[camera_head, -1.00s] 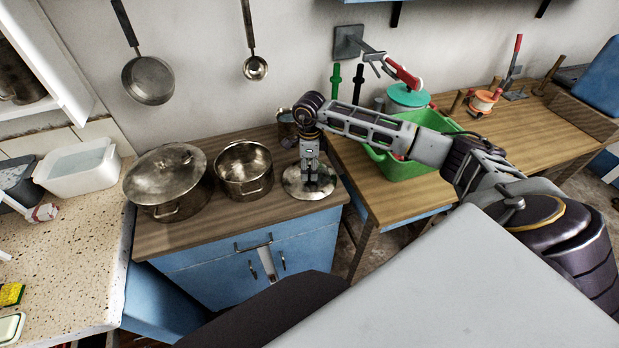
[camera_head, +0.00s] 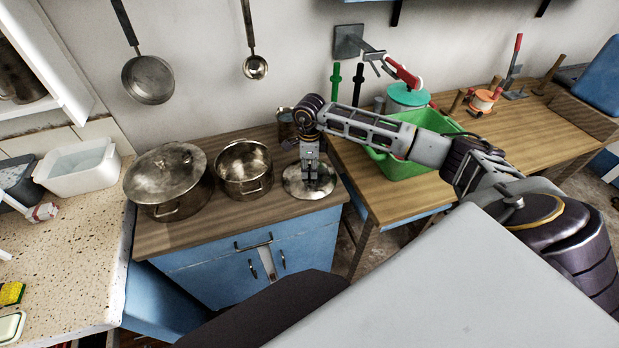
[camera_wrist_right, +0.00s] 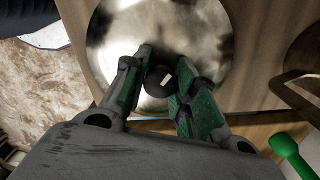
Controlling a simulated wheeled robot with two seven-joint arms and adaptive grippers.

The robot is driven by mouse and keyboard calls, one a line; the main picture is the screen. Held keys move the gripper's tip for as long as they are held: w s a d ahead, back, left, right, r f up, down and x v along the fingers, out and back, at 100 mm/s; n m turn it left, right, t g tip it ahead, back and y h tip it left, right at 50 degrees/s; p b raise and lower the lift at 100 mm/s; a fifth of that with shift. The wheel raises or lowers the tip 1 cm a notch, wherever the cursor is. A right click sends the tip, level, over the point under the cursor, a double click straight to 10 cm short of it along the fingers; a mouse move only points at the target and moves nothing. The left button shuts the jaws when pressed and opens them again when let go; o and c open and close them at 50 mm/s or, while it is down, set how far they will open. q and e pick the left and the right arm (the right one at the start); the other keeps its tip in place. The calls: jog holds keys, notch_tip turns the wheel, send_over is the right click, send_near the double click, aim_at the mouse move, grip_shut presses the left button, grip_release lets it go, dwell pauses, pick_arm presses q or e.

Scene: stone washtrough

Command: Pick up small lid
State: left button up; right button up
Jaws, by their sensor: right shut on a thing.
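The small lid (camera_head: 297,187) is a round, shiny metal disc lying on the wooden top of the blue cabinet, right of the open pot. In the right wrist view the lid (camera_wrist_right: 215,55) fills the upper middle, with a dark round knob (camera_wrist_right: 158,82) at its centre. My right gripper (camera_head: 309,181) points down over the lid. Its green-padded fingers (camera_wrist_right: 160,88) are shut on the knob, one on each side. The lid looks flat on the cabinet top; I cannot tell any gap beneath it.
An open metal pot (camera_head: 244,170) stands left of the lid, and a larger lidded pot (camera_head: 167,181) stands further left. A metal cup (camera_head: 286,124) is behind. A green basin (camera_head: 398,168) sits on the wooden table (camera_head: 530,120) to the right.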

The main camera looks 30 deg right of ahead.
grip_shut()
pick_arm(q)
jog(key=shift+s, duration=0.2)
pick_arm(e)
jog(key=shift+r, duration=0.1)
jog(key=shift+r, duration=0.8)
notch_tip(320, 180, up, 7)
jog(key=shift+f+b, duration=0.1)
jog(key=shift+b, duration=0.2)
pick_arm(q)
jog(key=shift+w+a+f, duration=0.2)
jog(key=shift+a+f, duration=0.1)
jog(key=shift+a, duration=0.05)
pick_arm(e)
jog(key=shift+r, duration=0.75)
pick_arm(q)
jog(key=shift+w, duration=0.2)
